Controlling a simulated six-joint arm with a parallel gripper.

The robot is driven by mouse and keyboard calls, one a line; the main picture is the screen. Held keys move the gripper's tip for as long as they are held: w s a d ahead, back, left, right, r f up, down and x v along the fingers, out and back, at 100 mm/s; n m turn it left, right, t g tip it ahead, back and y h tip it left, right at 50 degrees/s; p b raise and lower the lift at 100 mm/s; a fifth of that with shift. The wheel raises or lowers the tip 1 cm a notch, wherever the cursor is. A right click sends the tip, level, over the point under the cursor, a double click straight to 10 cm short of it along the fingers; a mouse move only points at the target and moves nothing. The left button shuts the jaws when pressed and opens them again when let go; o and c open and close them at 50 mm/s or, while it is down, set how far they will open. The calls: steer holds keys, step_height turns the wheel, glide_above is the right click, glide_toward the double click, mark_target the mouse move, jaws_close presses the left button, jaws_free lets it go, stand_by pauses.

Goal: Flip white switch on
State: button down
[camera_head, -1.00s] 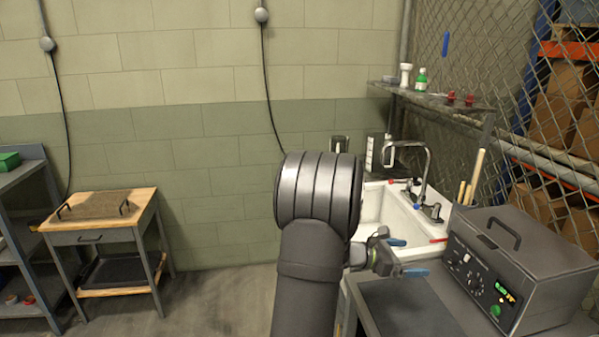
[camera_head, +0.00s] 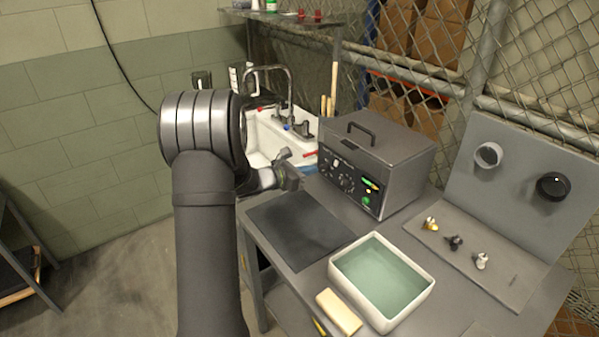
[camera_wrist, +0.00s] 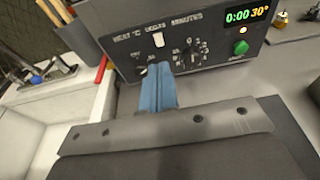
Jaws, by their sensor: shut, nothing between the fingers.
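The white switch (camera_wrist: 158,40) is on the dark front panel of a grey heated box (camera_head: 385,165), under the printed word row. It shows as a small pale patch in the head view (camera_head: 336,162). I cannot tell its position. My gripper (camera_wrist: 159,68) has blue fingers that are shut and empty. In the wrist view the fingertips point at the panel just below the switch and overlap the lower panel. I cannot tell whether they touch it. In the head view my arm partly hides the gripper, left of the box.
The panel has knobs, a lit display (camera_wrist: 247,15) and a green button (camera_wrist: 241,47). A sink (camera_head: 268,140) stands behind at left. A white tub of greenish liquid (camera_head: 427,292) and a pale block (camera_head: 339,312) are in front. A dark mat (camera_head: 297,226) lies flat on the bench.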

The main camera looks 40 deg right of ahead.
mark_target(335, 165)
steer(key=x, duration=0.8)
